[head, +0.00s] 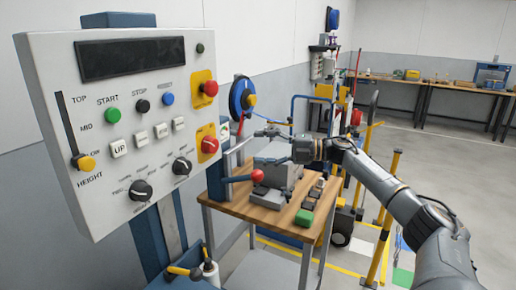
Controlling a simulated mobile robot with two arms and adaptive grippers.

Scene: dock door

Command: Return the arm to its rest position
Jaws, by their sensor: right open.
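My right arm (400,200) reaches in from the right edge, bent at the wrist. Its gripper (268,141) is open, its fingers pointing left, and it looks empty. In the picture it lies above the grey machine block on the wooden-topped bench (262,218); I cannot tell the exact height or whether it touches anything. My left gripper is not in view.
A control panel (130,190) with buttons, knobs and a slider stands close on the left. Yellow posts (390,180) stand right. Open floor (455,160) lies beyond.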

